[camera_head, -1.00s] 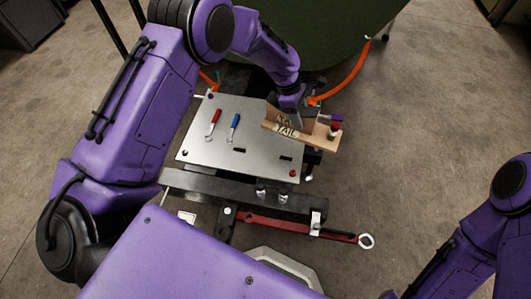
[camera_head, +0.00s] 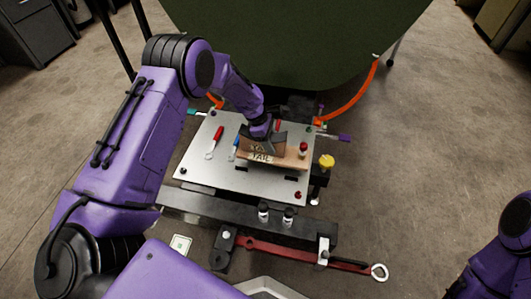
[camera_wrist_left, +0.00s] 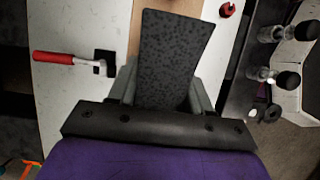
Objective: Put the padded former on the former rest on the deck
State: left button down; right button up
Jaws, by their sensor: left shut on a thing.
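The padded former (camera_head: 288,161) is a pale wooden piece marked "TAIL", with a dark upright part. My left gripper (camera_head: 262,137) is shut on it from above, over the right half of the silver deck (camera_head: 212,178). In the left wrist view, a dark speckled slab (camera_wrist_left: 172,60) stands between my fingers, with a strip of wood (camera_wrist_left: 138,28) beside it. I cannot tell whether the former touches the deck. Small black pieces (camera_head: 291,178) lie on the deck near it; I cannot tell whether they are the former rest. My right gripper is out of view.
Red (camera_head: 215,140) and blue-handled (camera_head: 234,147) tools lie left of the former. A red-topped peg (camera_head: 303,148) and yellow knob (camera_head: 326,161) are to its right. A large green panel (camera_head: 290,40) stands behind.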

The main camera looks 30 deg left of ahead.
pick_arm(q)
jog(key=shift+a+f, duration=0.35)
jog(key=shift+f, duration=0.1)
jog(key=shift+s+a+f+b, duration=0.1)
jog(key=shift+a+f+b, duration=0.15)
jog(key=shift+f, duration=0.5)
jog(key=shift+w+a+f+b, duration=0.1)
jog(key=shift+a+f+b, duration=0.15)
jog(key=shift+f, duration=0.45)
jog(key=shift+s+a+f+b, duration=0.15)
jog(key=shift+f+b, duration=0.2)
jog(key=shift+f, duration=0.4)
jog(key=shift+f, duration=0.1)
jog(key=c, duration=0.8)
grip_release()
jog(key=shift+o, duration=0.2)
jog(key=p+v, duration=0.3)
jog(key=v, duration=0.8)
jog(key=shift+a+r+p, duration=0.1)
jog(key=shift+r+p, duration=0.2)
jog(key=shift+s+a+r, duration=0.15)
jog(key=shift+r, duration=0.1)
